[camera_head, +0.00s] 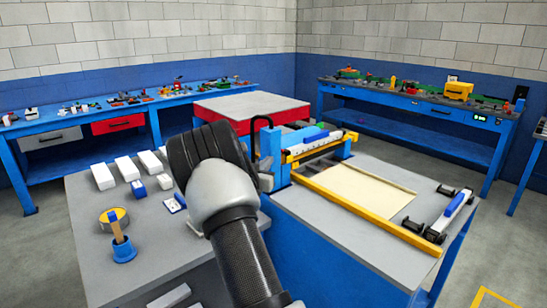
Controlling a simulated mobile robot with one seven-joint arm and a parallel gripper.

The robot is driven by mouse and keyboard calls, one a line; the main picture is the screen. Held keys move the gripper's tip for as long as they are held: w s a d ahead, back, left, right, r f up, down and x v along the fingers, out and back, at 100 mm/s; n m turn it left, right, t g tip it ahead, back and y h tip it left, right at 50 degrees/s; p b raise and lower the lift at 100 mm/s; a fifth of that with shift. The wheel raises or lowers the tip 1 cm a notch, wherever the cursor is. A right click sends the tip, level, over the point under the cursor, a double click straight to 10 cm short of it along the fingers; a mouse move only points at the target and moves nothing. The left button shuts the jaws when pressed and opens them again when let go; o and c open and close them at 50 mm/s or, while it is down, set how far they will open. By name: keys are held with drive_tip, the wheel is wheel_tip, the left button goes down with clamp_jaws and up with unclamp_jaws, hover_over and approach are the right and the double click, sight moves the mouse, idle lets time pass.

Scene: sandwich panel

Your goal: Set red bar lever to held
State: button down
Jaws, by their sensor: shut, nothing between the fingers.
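My arm rises from the bottom middle, with its pale and black wrist in front of the workbench. My gripper (264,177) shows only in part beyond the wrist, at the near left end of the yellow and blue bar fixture (316,148). It appears shut and holds nothing that I can see. A blue post with a black curved handle (267,118) stands right behind it. I cannot tell if they touch. I cannot make out a red bar lever for certain; my wrist and gripper hide part of this area.
A cream sheet (358,192) lies on the grey bench top, with a yellow rail (365,215) along its front. A blue and white roller tool (454,210) lies at right. White blocks (103,176) and a brush in a blue holder (121,240) stand at left.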

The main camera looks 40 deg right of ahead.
sight(280, 151)
drive_tip(key=x, duration=0.6)
drive_tip(key=shift+w+d, duration=0.15)
drive_tip(key=shift+d, duration=0.05)
drive_tip(key=shift+d+f+b, duration=0.25)
drive_tip(key=shift+d+b, duration=0.3)
drive_tip(key=shift+b, duration=0.5)
drive_tip(key=shift+d+b, duration=0.35)
drive_tip(key=shift+d, duration=0.05)
drive_tip(key=shift+r, duration=0.3)
